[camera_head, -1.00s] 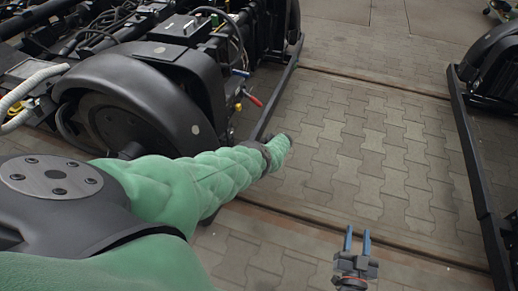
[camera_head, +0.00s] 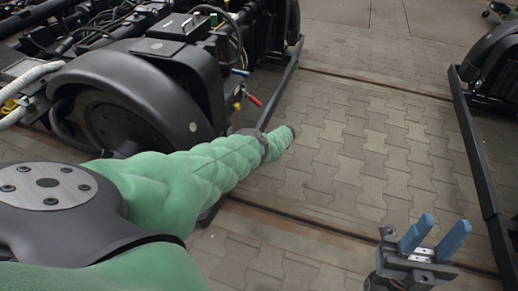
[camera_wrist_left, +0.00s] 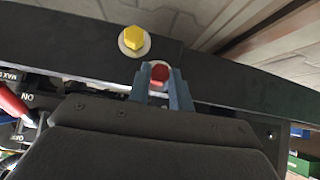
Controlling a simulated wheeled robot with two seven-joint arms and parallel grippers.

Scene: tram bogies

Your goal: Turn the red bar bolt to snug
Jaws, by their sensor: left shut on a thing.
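The red bar bolt (camera_wrist_left: 160,73) shows in the left wrist view, on a dark bar (camera_wrist_left: 82,35) with a pale washer around it. My left gripper (camera_wrist_left: 159,82) is shut on the bolt, with a blue-grey finger on each side of it. In the head view my left arm's green sleeve hides this gripper and the bolt. My right gripper (camera_head: 433,238) is open and empty, above the paving at the lower right, its two blue fingers apart.
A yellow bolt (camera_wrist_left: 134,38) sits on the same bar, left of the red one. In the head view a bogie with a black wheel cover (camera_head: 150,85) and a red-handled lever (camera_head: 254,99) stands left. Paving (camera_head: 350,140) lies clear between the bogies.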

